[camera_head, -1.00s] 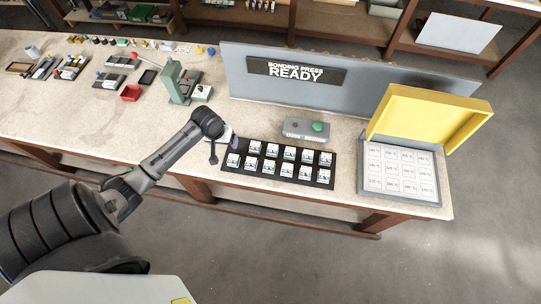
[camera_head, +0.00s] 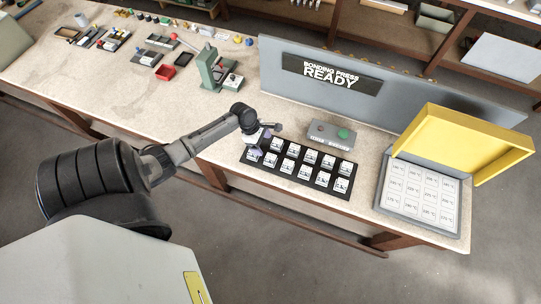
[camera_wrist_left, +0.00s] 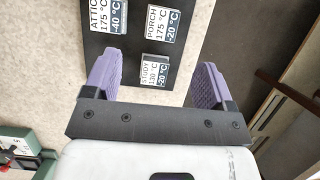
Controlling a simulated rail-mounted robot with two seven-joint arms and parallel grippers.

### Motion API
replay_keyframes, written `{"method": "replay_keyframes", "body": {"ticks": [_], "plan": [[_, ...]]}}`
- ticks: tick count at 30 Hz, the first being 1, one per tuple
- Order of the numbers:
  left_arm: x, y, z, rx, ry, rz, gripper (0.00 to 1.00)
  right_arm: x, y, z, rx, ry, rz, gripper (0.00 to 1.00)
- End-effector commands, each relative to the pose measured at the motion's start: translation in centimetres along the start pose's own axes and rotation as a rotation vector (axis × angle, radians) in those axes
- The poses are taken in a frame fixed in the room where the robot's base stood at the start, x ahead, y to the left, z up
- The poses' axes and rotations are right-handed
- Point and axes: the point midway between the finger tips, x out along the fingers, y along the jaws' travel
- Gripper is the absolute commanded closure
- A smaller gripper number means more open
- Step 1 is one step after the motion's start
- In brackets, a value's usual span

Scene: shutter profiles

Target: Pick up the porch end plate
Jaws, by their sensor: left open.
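The porch end plate (camera_wrist_left: 164,24) is a small block with a white and dark label reading PORCH 175 °C, -20 °C. It sits on the black board (camera_wrist_left: 136,28) in the left wrist view, beyond the fingertips and towards the right finger. A STUDY plate (camera_wrist_left: 155,70) sits nearer, between the fingers. An ATTIC plate (camera_wrist_left: 107,16) is to the left. My left gripper (camera_wrist_left: 157,68) is open and empty, with purple fingers. In the head view my left gripper (camera_head: 264,142) is over the board's left end. The labels are too small to read there. My right gripper is not in view.
A yellow-lidded case (camera_head: 460,143) stands open at the right. A green press (camera_head: 213,72) stands on the bench at the left. A grey panel (camera_head: 410,92) runs along the back.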

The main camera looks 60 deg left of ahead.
Motion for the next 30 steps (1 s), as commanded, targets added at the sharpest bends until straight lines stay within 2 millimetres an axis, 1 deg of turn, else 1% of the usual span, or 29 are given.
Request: {"method": "replay_keyframes", "body": {"ticks": [1, 3, 7, 12, 17, 20, 25, 30], "plan": [[1.0, 0.0, 0.0, -0.002, -0.002, -0.001, 0.22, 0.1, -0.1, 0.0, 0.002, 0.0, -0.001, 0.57], [2.2, 0.0, 0.0, -0.001, -0.002, -0.002, 0.22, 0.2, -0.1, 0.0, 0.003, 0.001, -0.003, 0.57], [4.1, 0.0, 0.0, 0.001, -0.002, -0.001, 0.22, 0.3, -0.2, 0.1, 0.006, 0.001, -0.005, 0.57], [5.4, 0.0, 0.0, 0.002, -0.001, 0.0, 0.22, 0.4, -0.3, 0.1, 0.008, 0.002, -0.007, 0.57], [6.0, -0.1, 0.0, 0.003, 0.0, -0.001, 0.22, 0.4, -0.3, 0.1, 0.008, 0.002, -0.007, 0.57], [7.1, -0.3, -0.2, 0.002, 0.0, -0.001, 0.22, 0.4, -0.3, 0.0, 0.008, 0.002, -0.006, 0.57], [9.4, -0.5, -0.4, 0.002, -0.001, -0.001, 0.22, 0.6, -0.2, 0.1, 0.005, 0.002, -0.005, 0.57], [10.7, -0.5, -0.4, 0.003, 0.0, 0.0, 0.22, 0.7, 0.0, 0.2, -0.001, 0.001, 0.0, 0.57]]}}
